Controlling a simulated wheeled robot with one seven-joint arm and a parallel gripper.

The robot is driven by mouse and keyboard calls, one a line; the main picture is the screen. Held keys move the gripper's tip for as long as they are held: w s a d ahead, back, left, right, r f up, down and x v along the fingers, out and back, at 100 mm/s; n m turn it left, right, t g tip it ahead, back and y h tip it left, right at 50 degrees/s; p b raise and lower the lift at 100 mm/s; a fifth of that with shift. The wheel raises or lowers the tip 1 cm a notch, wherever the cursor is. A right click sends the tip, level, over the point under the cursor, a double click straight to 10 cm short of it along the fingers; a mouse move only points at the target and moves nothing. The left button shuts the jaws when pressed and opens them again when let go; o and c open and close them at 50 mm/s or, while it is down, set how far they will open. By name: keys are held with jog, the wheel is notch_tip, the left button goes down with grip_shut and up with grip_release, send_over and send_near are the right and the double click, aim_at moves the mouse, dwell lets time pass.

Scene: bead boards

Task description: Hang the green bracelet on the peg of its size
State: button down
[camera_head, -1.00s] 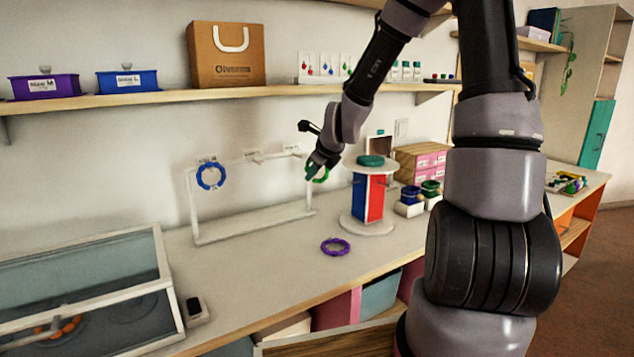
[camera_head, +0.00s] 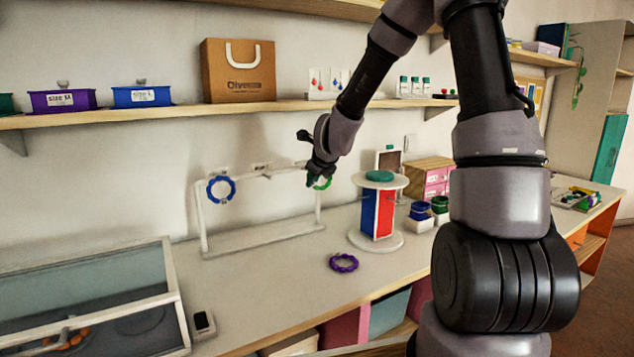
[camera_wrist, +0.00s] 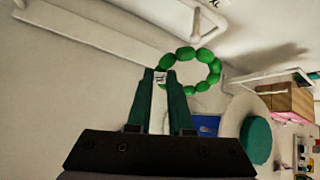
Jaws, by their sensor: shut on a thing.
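A green bead bracelet (camera_wrist: 213,70) is held between the fingertips of my gripper (camera_wrist: 160,78), with a small marked tag at the grip in the wrist view. In the head view the green bracelet (camera_head: 322,184) hangs below my gripper (camera_head: 318,172), at the right end of a white rack (camera_head: 258,239). A blue bracelet (camera_head: 221,189) hangs at the rack's left end. Small labels (camera_head: 262,167) sit along the rack's top bar; their writing is too small to read.
A purple bracelet (camera_head: 344,263) lies on the table (camera_head: 270,290). A round display stand (camera_head: 376,242) with red and blue panels is right of the rack. A glass case (camera_head: 90,280) stands front left. A shelf (camera_head: 150,112) runs above the rack.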

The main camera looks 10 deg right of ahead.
jog(key=w+a+f, duration=0.1)
jog(key=w+a, duration=0.1)
jog(key=w, duration=0.5)
jog(key=shift+w+a+f, duration=0.15)
jog(key=shift+f, duration=0.15)
dwell(0.4)
dwell(0.6)
jog(key=c, duration=0.7)
grip_release()
jog(key=shift+c, duration=0.2)
